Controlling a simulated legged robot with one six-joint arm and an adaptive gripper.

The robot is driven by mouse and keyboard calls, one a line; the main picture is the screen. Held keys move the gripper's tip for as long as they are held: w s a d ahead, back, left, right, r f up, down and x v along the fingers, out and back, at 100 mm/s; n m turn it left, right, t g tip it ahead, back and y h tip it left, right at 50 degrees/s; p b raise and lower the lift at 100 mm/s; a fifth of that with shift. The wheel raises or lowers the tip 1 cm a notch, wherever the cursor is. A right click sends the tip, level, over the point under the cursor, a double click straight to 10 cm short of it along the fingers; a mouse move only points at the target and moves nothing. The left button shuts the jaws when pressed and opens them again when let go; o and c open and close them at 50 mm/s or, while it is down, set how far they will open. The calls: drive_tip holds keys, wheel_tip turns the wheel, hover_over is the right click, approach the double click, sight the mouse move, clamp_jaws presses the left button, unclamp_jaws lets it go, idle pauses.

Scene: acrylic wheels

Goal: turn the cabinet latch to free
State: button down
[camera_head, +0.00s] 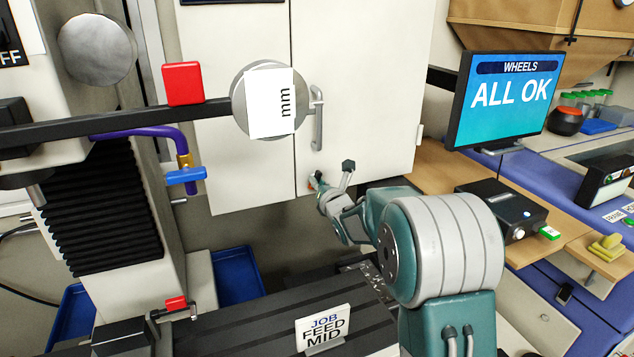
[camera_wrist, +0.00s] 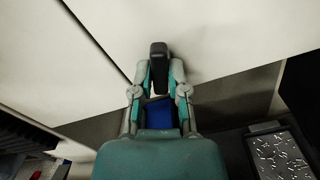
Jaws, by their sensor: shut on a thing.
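The pale cabinet door (camera_head: 360,60) fills the middle of the head view, with a vertical grey handle (camera_head: 317,118) on it. My gripper (camera_head: 322,187) is at the lower part of the door, below that handle. A small red spot (camera_head: 311,184) shows on the door beside my fingertips. In the wrist view, my gripper (camera_wrist: 161,75) has its two grey-and-teal fingers closed on a dark upright piece, which seems to be the latch (camera_wrist: 158,50). The latch's base and exact turn angle are hidden by the fingers.
A dark rail (camera_head: 130,122) with a red block (camera_head: 182,83) and a round disc (camera_head: 240,105) crosses in front of the cabinet. A blue screen (camera_head: 507,95) stands at the right. A sign (camera_head: 323,327) stands on the dark bed below my arm.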

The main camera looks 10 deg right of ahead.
drive_tip(key=shift+f, duration=0.4)
drive_tip(key=n, duration=0.4)
drive_tip(key=c, duration=0.5)
unclamp_jaws()
drive_tip(key=shift+d, duration=0.1)
drive_tip(key=shift+r, duration=0.15)
drive_tip(key=shift+r, duration=0.1)
drive_tip(key=shift+s+d, duration=0.2)
drive_tip(key=shift+s, duration=0.95)
drive_tip(key=shift+s+d, duration=0.25)
drive_tip(key=shift+s, duration=0.85)
drive_tip(key=shift+s+d, duration=0.2)
drive_tip(key=shift+s, duration=0.95)
drive_tip(key=shift+r, duration=0.1)
